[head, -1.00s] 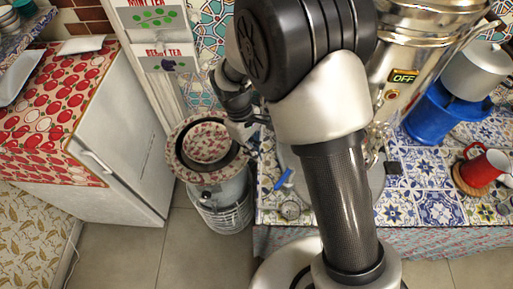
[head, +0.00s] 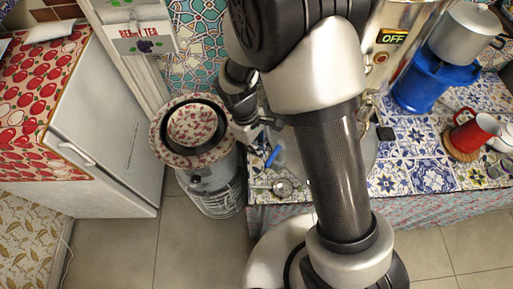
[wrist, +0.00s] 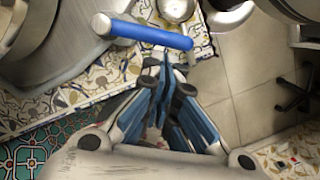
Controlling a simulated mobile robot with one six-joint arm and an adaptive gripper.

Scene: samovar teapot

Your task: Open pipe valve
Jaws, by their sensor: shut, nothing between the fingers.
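The valve's blue lever handle (head: 273,156) shows above the left end of the tiled table in the head view, beside my arm. In the wrist view the blue handle (wrist: 150,33) runs across the upper middle, its right end close to my fingertips. My gripper (wrist: 165,62) is shut and empty, its blue-grey fingers together. Whether the tips touch the handle I cannot tell. In the head view my gripper (head: 262,128) is small and partly hidden, just above and left of the handle. The pipe and valve body are mostly hidden by my arm.
A metal samovar with an OFF sign (head: 392,37) stands behind my arm. A floral bowl (head: 194,129) sits on a cylindrical heater at the left. A blue stove (head: 430,82) and red mug (head: 473,132) stand on the right.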

